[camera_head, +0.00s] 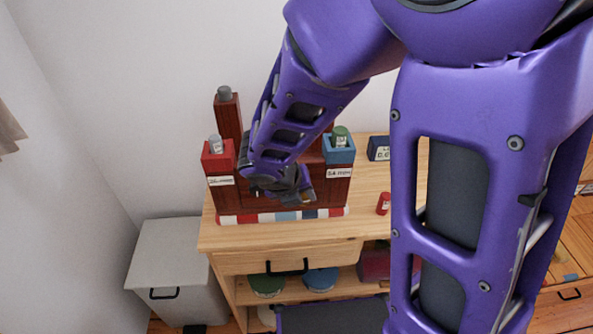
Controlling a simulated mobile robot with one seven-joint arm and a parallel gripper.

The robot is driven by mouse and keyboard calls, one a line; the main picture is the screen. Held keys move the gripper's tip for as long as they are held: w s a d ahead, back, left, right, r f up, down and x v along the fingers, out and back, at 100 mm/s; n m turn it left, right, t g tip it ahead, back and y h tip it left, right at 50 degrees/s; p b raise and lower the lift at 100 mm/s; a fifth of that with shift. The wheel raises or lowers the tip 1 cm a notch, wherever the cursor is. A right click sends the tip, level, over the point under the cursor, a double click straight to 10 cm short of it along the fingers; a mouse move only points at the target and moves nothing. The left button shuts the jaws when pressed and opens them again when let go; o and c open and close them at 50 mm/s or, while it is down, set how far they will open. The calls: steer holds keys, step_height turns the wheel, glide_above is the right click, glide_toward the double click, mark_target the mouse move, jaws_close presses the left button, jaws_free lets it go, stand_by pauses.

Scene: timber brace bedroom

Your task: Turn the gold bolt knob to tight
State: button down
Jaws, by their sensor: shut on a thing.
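A dark red timber stand (227,199) is on the wooden cabinet top, with a red block (217,160) at its left and a blue block (338,152) at its right. Its middle is hidden behind my purple arm. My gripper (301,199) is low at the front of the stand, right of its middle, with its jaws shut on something. A small bit of gold (307,203) shows at the fingertips and looks like the gold bolt knob. The rest of the knob and any tight marking are hidden or too small to make out.
A striped red, white and blue strip (287,215) runs along the stand's foot. A small red cylinder (383,203) and a dark blue box (379,148) stand to the right. Bare wood (370,222) lies in front.

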steer(key=shift+d+r+m+y+p, duration=0.3)
steer(key=shift+y+p, duration=0.5)
steer(key=shift+p, duration=0.25)
steer(key=y+p, duration=0.2)
steer(key=shift+d+f+y, duration=0.1)
steer(key=shift+d+y, duration=0.15)
steer(key=shift+y, duration=0.05)
steer(key=y, duration=0.1)
steer(key=m+y+p, duration=0.1)
steer(key=y, duration=0.1)
steer(key=shift+d+f+p, duration=0.2)
steer(key=shift+p, duration=0.1)
steer(key=shift+d+f+m+y, duration=0.15)
steer(key=shift+m+y, duration=0.15)
steer(key=shift+y, duration=0.9)
steer(key=shift+c, duration=2.4)
jaws_free()
